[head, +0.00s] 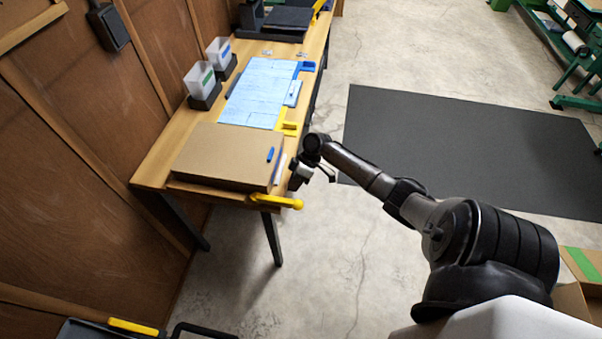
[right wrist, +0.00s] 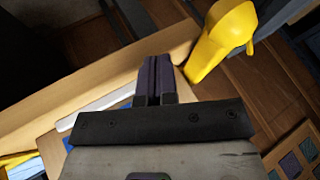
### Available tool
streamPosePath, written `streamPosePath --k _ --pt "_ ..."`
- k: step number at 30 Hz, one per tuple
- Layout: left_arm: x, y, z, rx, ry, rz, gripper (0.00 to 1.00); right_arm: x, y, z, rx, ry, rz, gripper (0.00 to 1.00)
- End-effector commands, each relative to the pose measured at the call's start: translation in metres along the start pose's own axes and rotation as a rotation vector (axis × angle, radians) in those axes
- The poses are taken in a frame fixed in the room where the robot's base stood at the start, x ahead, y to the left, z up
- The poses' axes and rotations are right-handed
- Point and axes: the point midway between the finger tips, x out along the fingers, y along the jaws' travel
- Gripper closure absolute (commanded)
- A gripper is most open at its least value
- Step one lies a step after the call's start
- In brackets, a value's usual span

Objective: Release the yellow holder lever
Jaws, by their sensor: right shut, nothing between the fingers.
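The yellow holder lever (head: 277,201) sticks out at the near front corner of the workbench, beside the brown board. It shows large in the right wrist view (right wrist: 222,42), to the right of the fingers. My right gripper (head: 293,184) is just above and beside the lever, near the bench's front edge. In the right wrist view its two dark fingers (right wrist: 157,80) are together with nothing between them, and a gap shows between them and the lever. My left gripper is not in view.
The brown board (head: 222,155) lies on the wooden bench, with a blue marker (head: 270,154) on it. Blue sheets (head: 258,90), a second yellow piece (head: 288,122) and white bins (head: 199,78) are farther back. Floor right of the bench is open, with a dark mat (head: 460,150).

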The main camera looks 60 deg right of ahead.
Motion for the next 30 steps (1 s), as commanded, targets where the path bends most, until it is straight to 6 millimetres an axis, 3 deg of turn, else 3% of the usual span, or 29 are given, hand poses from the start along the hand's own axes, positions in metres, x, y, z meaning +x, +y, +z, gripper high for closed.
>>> streamPosePath --k 3,9,25,30 --pt "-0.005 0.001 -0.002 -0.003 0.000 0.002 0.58 0.006 -0.017 0.000 0.000 -0.002 -0.001 1.00" --pt "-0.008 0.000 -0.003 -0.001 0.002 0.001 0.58 0.014 -0.031 0.001 0.000 -0.002 0.001 1.00" --pt "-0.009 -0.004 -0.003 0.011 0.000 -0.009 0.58 0.017 -0.036 0.000 0.001 -0.001 0.001 1.00" --pt "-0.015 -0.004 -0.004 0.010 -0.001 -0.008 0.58 0.023 -0.043 -0.009 0.010 0.005 0.005 1.00"
